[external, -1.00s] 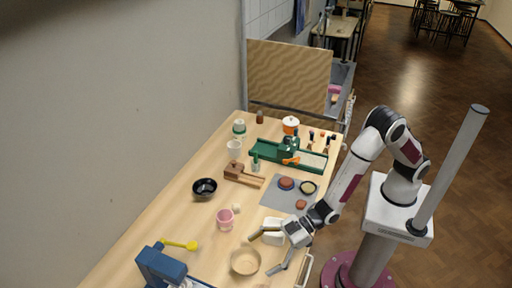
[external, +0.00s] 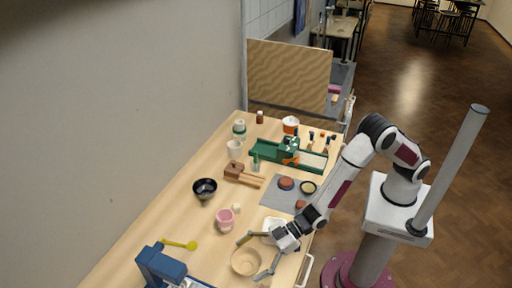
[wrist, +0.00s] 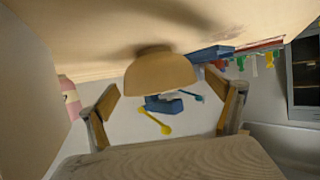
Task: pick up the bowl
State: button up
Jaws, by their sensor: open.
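A tan bowl (external: 245,262) sits upright on the wooden table near its front. It also shows in the wrist view (wrist: 160,74), ahead of and between my fingers. My gripper (external: 249,259) is open and empty, low at the bowl's right side. In the external view one finger reaches toward the bowl's far side and the other toward its near side. I cannot tell whether either finger touches it.
A white container (external: 272,225) is beside my wrist. A yellow tool (external: 180,244) and a blue device (external: 160,266) lie to the left.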

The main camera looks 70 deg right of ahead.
jog(key=shift+w+a+f, duration=0.2)
jog(key=shift+w+a, duration=0.1)
jog(key=shift+a, duration=0.05)
dwell(0.3)
jog(key=c, duration=1.3)
